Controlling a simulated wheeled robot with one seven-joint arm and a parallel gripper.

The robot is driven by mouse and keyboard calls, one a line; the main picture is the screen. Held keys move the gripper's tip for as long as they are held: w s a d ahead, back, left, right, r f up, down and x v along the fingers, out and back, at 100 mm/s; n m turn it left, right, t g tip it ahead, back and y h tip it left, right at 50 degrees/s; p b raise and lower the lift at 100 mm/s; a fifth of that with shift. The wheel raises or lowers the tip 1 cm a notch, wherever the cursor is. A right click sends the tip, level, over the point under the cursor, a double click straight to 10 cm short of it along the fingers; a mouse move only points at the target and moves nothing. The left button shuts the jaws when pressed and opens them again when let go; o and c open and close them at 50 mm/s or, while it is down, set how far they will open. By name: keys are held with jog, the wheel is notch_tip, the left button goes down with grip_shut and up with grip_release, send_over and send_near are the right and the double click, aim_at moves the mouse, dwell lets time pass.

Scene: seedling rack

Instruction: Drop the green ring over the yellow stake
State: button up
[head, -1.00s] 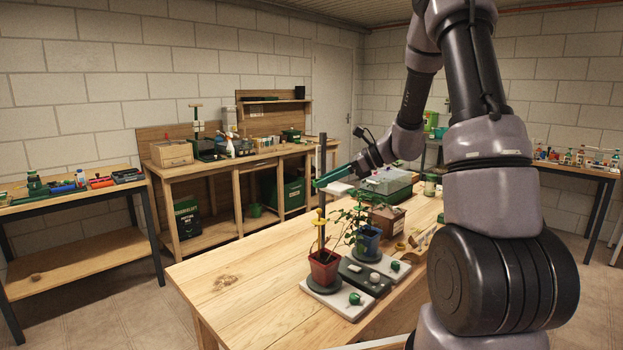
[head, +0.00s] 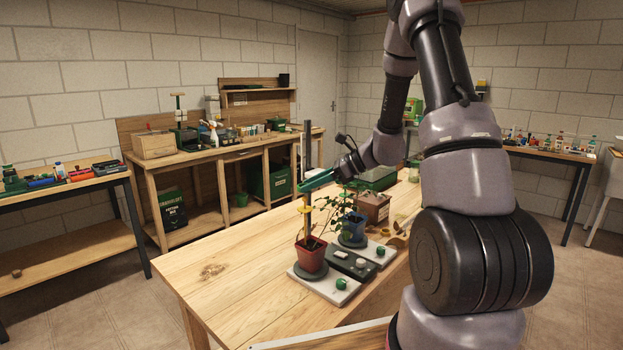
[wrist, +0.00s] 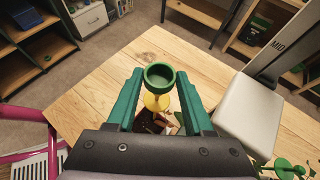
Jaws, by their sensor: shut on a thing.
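The green ring (wrist: 160,77) is held between the two green fingers of my gripper (head: 308,183). In the wrist view it sits at the fingertips, with its opening visible. The yellow stake (head: 306,215) stands upright in a terracotta pot (head: 310,257) near the table's left side. In the wrist view the stake's yellow part (wrist: 156,103) shows just below the ring and is partly covered by it. In the head view the fingertips are close above the stake's top. I cannot tell whether the ring is exactly centred over it.
A blue pot with a leafy plant (head: 352,228) stands close behind the terracotta pot. A dark control box (head: 352,264) and white bases with green knobs (head: 341,284) lie beside the pots. A brown box (head: 373,207) is further back. The wooden table's left part (head: 220,285) is clear.

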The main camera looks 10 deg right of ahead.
jog(key=shift+f, duration=2.25)
jog(key=o, duration=1.4)
jog(key=v, duration=1)
jog(key=shift+s+d+r, duration=0.1)
jog(key=shift+d+r, duration=0.05)
jog(key=shift+d, duration=0.2)
